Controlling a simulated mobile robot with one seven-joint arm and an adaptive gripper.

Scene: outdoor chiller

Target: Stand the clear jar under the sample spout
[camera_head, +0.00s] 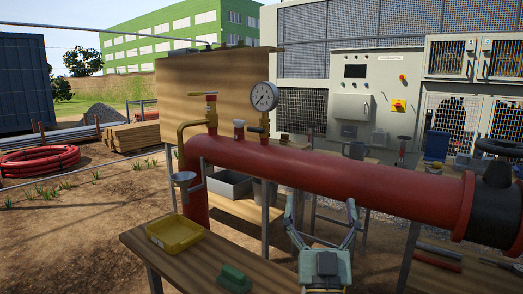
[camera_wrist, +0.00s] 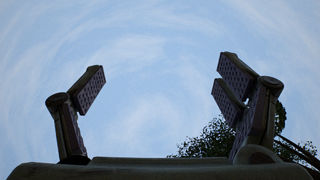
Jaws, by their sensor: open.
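My gripper (camera_head: 321,205) is open and points up in front of the red pipe (camera_head: 330,173). I cannot make out a clear jar in either view.
A wooden bench (camera_head: 190,262) at the front holds a yellow tray (camera_head: 174,234) and a green block (camera_head: 234,278). A gauge (camera_head: 264,97) and a red-handled valve (camera_head: 210,97) rise from the pipe. Behind are a wooden panel (camera_head: 190,85) and a grey bin (camera_head: 230,184).

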